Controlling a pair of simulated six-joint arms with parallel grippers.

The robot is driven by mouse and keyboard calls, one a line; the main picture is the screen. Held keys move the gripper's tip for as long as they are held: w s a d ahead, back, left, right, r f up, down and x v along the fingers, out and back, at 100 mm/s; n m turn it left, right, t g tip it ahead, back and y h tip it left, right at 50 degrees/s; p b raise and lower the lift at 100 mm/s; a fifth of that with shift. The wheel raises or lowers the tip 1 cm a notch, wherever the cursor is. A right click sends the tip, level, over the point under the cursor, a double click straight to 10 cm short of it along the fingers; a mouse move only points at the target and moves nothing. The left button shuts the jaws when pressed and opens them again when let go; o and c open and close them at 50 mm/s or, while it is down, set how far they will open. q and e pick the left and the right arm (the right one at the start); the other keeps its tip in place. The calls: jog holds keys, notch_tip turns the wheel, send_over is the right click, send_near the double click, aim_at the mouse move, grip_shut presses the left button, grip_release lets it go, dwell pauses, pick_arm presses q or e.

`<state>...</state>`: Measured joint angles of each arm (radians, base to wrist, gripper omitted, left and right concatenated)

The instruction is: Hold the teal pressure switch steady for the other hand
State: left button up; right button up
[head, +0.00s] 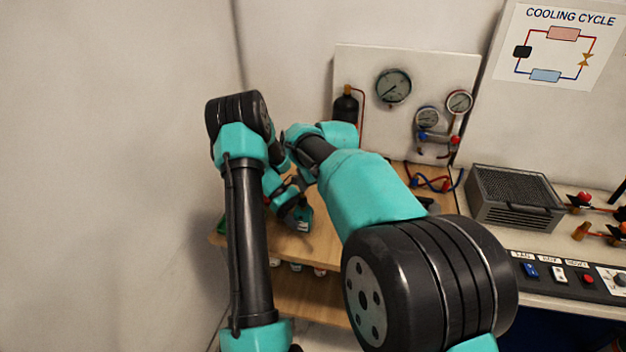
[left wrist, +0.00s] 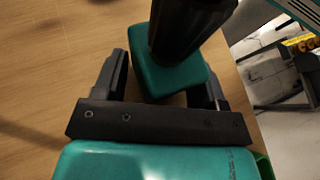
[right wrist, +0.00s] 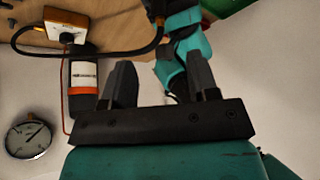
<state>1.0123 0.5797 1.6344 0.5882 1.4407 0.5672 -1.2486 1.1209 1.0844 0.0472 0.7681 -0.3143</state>
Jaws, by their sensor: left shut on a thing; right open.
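The teal pressure switch (left wrist: 172,80) sits between the fingers of my left gripper (left wrist: 162,90) in the left wrist view. It has a blocky teal body, and a black round part covers its top. My left gripper is shut on it, low over the wooden table. In the head view, my left gripper (head: 288,207) points down by the switch (head: 303,222), partly hidden by my arms. My right gripper (right wrist: 160,85) is open and empty in the right wrist view. Teal and black parts of my left arm show beyond its fingers. In the head view the right gripper is hidden.
A white panel with gauges (head: 394,86) and a black bottle (head: 345,107) stands behind the wooden table (head: 325,245). Red and blue hoses (head: 432,182) lie at right. A grey vented box (head: 513,197) stands on the right bench. A wall is close at left.

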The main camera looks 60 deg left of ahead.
aim_at(304, 195)
jog(key=x, duration=1.2)
jog(key=shift+c, duration=0.4)
grip_shut()
dwell(0.3)
